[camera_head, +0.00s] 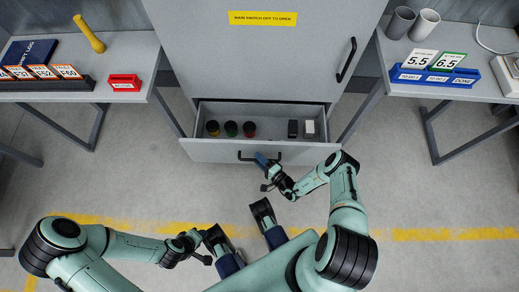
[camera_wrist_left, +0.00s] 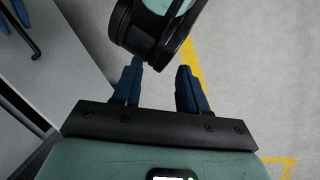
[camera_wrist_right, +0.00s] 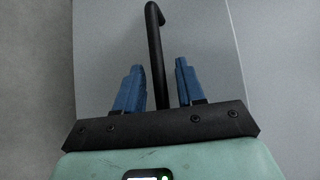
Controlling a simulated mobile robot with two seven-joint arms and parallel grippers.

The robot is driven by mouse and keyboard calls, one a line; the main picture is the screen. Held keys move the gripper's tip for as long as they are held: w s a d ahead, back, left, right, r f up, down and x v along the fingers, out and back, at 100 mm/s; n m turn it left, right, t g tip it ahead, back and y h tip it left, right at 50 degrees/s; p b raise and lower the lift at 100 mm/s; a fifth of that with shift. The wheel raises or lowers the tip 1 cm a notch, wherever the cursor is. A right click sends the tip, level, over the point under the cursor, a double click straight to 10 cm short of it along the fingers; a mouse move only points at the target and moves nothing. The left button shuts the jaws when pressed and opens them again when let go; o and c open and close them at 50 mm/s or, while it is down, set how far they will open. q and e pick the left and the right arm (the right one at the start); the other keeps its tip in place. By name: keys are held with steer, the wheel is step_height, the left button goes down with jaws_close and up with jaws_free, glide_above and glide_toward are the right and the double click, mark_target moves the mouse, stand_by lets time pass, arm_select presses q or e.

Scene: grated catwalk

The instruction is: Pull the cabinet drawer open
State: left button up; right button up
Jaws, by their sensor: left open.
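The cabinet drawer (camera_head: 210,151) is pulled out from the grey cabinet (camera_head: 262,60), with its inside showing. A black bar handle (camera_head: 243,156) is on its front. My right gripper (camera_head: 265,163) is at the right part of this handle. In the right wrist view the handle (camera_wrist_right: 157,60) runs between the two blue fingers (camera_wrist_right: 162,80), nearer the left one, with a gap to the right one; the jaws are open. My left gripper (camera_wrist_left: 163,72) is open and empty, low in front of my body and away from the drawer.
Several small items lie in the drawer, including jars (camera_head: 231,129) and a black box (camera_head: 293,129). Grey tables stand left (camera_head: 130,55) and right (camera_head: 400,65), with legs beside the drawer. The cabinet door has a black handle (camera_head: 347,60). Floor before the drawer is clear apart from my arms.

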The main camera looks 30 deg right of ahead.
arm_select(q)
steer(key=shift+g+h, duration=0.4)
steer(key=shift+g, duration=0.3)
steer(key=s+r+p, duration=0.1)
steer(key=s+d+r, duration=0.1)
steer(key=s, duration=0.1)
steer(key=s+d+r+p, duration=0.1)
steer(key=shift+s+r+p, duration=0.15)
steer(key=shift+r+p, duration=0.1)
steer(key=shift+p, duration=0.05)
arm_select(e)
steer(key=v, duration=1.3)
steer(key=shift+r, duration=0.1)
